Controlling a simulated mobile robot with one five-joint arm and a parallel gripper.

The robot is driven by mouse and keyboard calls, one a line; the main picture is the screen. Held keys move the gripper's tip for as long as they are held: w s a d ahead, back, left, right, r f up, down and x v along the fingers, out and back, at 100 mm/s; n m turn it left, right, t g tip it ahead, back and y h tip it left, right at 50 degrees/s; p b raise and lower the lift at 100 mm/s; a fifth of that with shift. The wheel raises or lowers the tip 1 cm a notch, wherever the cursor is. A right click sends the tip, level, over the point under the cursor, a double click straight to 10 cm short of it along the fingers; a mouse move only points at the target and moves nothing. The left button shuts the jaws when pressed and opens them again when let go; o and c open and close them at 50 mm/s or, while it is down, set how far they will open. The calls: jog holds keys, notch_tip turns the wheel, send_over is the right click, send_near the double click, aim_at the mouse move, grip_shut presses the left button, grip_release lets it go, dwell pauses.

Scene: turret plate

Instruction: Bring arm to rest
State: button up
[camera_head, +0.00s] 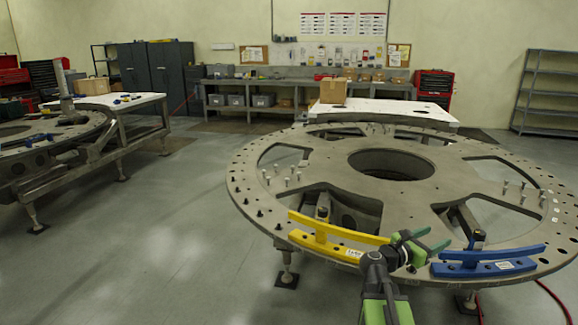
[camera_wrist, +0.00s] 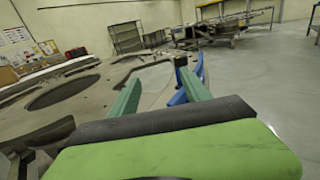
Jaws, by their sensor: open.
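My arm (camera_head: 378,285) reaches up from the bottom of the head view, green and dark grey. My gripper (camera_head: 432,240) is over the front rim of the round turret plate (camera_head: 400,175), between a yellow handled bar and a blue handled bar. Its green fingers are apart with nothing between them. In the wrist view the two fingers of my gripper (camera_wrist: 158,85) are spread and empty, with part of the blue bar (camera_wrist: 188,92) beyond them. I cannot tell whether the fingers touch the plate or either bar.
The yellow bar (camera_head: 335,235) and the blue bar (camera_head: 488,262) lie on the plate's front rim. Several upright bolts stand on the plate. A white table with a cardboard box (camera_head: 333,91) is behind it. Clear floor (camera_head: 160,240) lies to the left.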

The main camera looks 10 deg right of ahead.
jog(key=w+a+r+n+t+y+p, duration=0.1)
jog(key=w+a+r+n+t+y, duration=0.2)
jog(key=w+a+r+n+t, duration=0.45)
jog(key=w+a+r+n+t+y+p, duration=0.2)
jog(key=w+a+n+t, duration=0.25)
jog(key=a, duration=0.55)
jog(key=w+a+f+n+y+p, duration=0.1)
jog(key=w+a+f+n+y, duration=0.2)
jog(key=a+n+y, duration=0.55)
jog(key=w+a+f+n+y+p, duration=0.1)
jog(key=w+a+f+n+y, duration=0.3)
jog(key=a+n, duration=0.7)
jog(key=s+a+f+n+g+y, duration=0.3)
jog(key=s+a+f+n+g, duration=0.35)
jog(key=f+n, duration=0.3)
jog(key=s+d+f+n+g+h, duration=0.1)
jog(key=s+d+f+n+g, duration=0.2)
jog(key=s, duration=0.6)
jog(key=s+d+f+n+g+h, duration=0.2)
jog(key=s+f+n+g, duration=0.4)
jog(key=s, duration=0.4)
jog(key=shift+s+d+f+g, duration=0.2)
jog(key=shift+d+f+g, duration=0.4)
jog(key=shift+g, duration=0.45)
